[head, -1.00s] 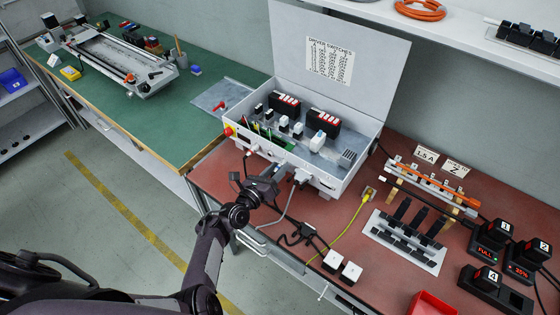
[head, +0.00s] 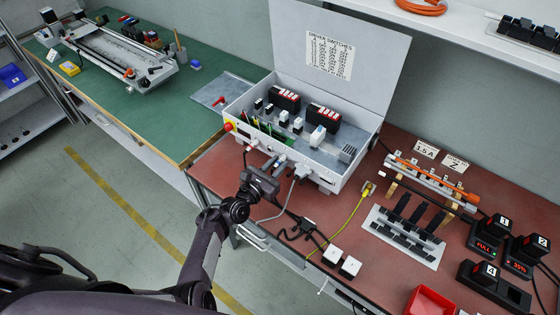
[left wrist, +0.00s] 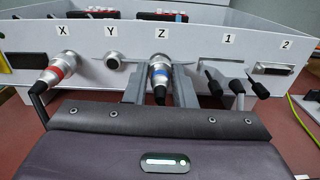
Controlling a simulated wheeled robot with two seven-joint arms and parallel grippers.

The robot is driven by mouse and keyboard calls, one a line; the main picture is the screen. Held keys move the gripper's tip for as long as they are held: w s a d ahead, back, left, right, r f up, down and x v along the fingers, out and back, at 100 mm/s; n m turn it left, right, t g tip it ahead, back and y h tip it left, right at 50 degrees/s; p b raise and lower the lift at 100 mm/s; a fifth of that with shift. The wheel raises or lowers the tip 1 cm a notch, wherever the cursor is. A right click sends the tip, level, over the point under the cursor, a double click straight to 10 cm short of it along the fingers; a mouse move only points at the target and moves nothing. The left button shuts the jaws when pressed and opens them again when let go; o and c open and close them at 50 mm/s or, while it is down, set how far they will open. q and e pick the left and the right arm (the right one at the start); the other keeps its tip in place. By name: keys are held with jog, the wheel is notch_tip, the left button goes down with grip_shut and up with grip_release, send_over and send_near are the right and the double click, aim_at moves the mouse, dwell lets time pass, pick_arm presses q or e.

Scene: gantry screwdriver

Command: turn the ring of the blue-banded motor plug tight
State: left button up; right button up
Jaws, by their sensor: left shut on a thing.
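The blue-banded motor plug (left wrist: 160,76) sits in the socket marked Z on the front panel of the white box, in the left wrist view. It has a metal ring, a blue band and a black tail. My left gripper (left wrist: 160,84) has one finger on each side of the plug and is shut on it. In the head view my left gripper (head: 270,174) is at the box front and hides the plug. My right gripper is not in view.
A red-banded plug (left wrist: 58,70) is in socket X; socket Y (left wrist: 114,61) is empty. The open white box (head: 322,172) stands on the red-brown bench.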

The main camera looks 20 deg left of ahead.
pick_arm(q)
jog(key=m, duration=0.5)
jog(key=shift+m, duration=0.3)
jog(key=m, duration=0.5)
jog(key=shift+f+m+b, duration=0.1)
jog(key=shift+m+b, duration=0.25)
jog(key=shift+m, duration=0.05)
jog(key=m, duration=0.2)
jog(key=shift+m, duration=0.3)
jog(key=m, duration=0.3)
jog(key=shift+b, duration=0.35)
jog(key=m, duration=0.6)
jog(key=shift+m+b, duration=0.3)
jog(key=o, duration=0.6)
